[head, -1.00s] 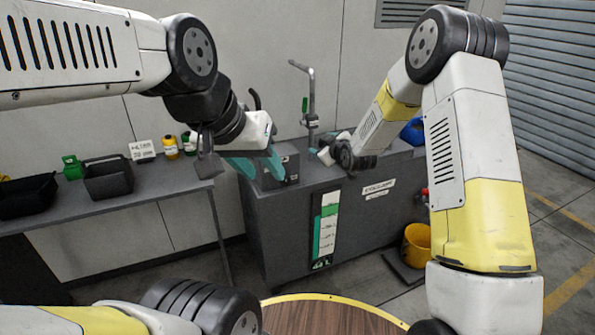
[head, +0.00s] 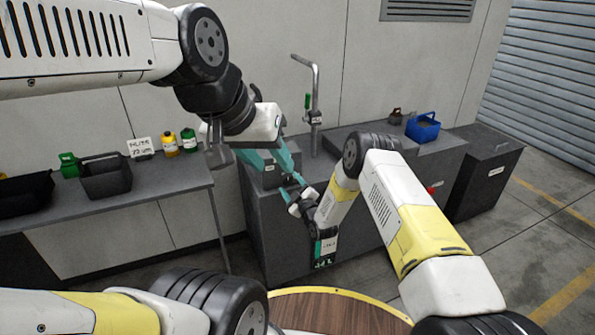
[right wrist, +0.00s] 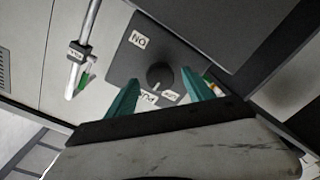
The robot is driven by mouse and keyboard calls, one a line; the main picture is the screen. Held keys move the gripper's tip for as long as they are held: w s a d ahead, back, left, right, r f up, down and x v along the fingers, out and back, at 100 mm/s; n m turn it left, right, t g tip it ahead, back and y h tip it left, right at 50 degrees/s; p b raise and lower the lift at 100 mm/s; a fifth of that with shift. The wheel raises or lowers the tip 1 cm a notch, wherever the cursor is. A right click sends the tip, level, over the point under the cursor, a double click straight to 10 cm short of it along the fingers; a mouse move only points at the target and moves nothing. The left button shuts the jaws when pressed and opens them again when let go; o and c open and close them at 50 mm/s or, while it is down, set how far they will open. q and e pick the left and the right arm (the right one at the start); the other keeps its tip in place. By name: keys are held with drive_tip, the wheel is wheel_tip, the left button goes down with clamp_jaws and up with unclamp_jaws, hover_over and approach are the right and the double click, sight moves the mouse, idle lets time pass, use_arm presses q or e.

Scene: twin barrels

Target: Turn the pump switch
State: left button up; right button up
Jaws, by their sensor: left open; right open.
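The pump switch is a round black knob (right wrist: 159,75) on a dark panel (right wrist: 128,56) in the right wrist view. A white label reading "ON" sits up-left of it; two more labels lie just below it. Its pale pointer mark is on the lower side, toward those labels. My right gripper (right wrist: 161,80) is open, its teal fingers on either side of the knob in the picture; contact cannot be told. In the head view my right gripper (head: 293,183) is low in front of the grey switch box (head: 283,178). My left gripper (head: 272,156) is open above that box, partly hiding it.
A standing pipe with a green handle (head: 309,103) rises behind the box. A blue bin (head: 423,127) sits on the counter at right. A side table (head: 160,187) at left holds black trays and small bottles. A round wooden table (head: 320,310) is in front.

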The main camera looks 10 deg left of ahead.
sight(289, 181)
drive_tip(key=shift+x, duration=1.7)
drive_tip(key=shift+c, duration=0.2)
clamp_jaws()
